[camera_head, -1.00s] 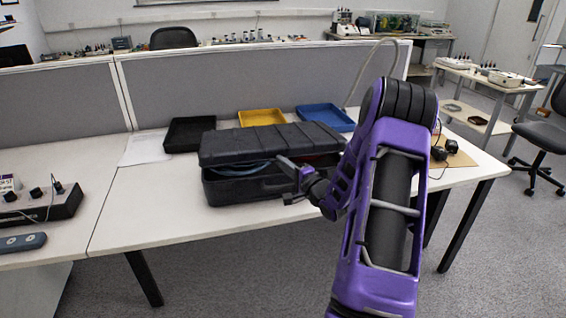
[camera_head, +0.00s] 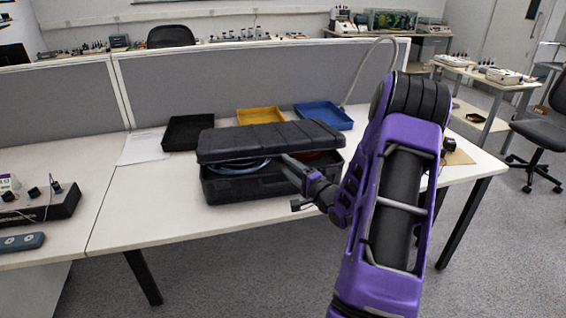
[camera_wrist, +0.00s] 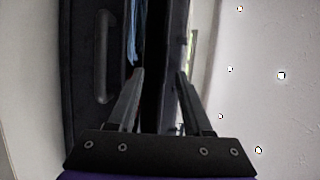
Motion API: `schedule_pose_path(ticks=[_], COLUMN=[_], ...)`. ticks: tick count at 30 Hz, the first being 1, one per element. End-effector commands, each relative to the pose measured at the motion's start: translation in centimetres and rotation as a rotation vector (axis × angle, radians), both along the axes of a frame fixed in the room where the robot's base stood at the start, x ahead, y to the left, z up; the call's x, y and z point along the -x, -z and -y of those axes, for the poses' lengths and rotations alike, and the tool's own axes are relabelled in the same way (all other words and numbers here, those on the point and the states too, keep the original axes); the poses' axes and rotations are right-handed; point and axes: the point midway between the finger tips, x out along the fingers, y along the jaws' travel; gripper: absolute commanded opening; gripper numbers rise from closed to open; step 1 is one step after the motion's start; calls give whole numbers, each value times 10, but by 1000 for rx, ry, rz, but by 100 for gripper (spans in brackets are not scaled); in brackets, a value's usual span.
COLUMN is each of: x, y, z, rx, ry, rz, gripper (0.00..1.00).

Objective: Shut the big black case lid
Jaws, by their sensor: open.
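The big black case (camera_head: 245,188) stands on the white table. Its ribbed black lid (camera_head: 265,138) is partly lowered, leaving a gap at the front where a blue cable (camera_head: 238,164) shows. My gripper (camera_head: 290,180) is at the front right of the case, one finger reaching up to the lid's front edge. In the wrist view my gripper (camera_wrist: 160,78) is open with nothing held between its fingers. The case body with its handle (camera_wrist: 103,55) is on the left there and the lid edge (camera_wrist: 177,50) on the right. Whether a finger touches the lid is unclear.
Black (camera_head: 187,132), yellow (camera_head: 261,116) and blue (camera_head: 324,116) trays stand behind the case, before a grey partition (camera_head: 250,80). A paper sheet (camera_head: 142,148) lies to the left. The table (camera_head: 150,205) is clear at the front left. A control box (camera_head: 40,202) sits farther left.

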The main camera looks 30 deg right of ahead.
Motion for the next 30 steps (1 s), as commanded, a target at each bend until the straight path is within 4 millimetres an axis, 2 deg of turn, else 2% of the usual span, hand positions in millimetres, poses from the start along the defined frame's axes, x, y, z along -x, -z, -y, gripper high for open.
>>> schedule_pose_path(ticks=[1, 9, 15, 21, 30], x=[14, 81, 118, 135, 136], y=[-1, 0, 0, 1, 1], z=[3, 7, 9, 10, 9], rx=[-1, -3, -1, -1, 0], ry=[5, 6, 5, 4, 2], rz=[-3, -2, -1, 1, 1], gripper=[50, 50, 50, 50, 50])
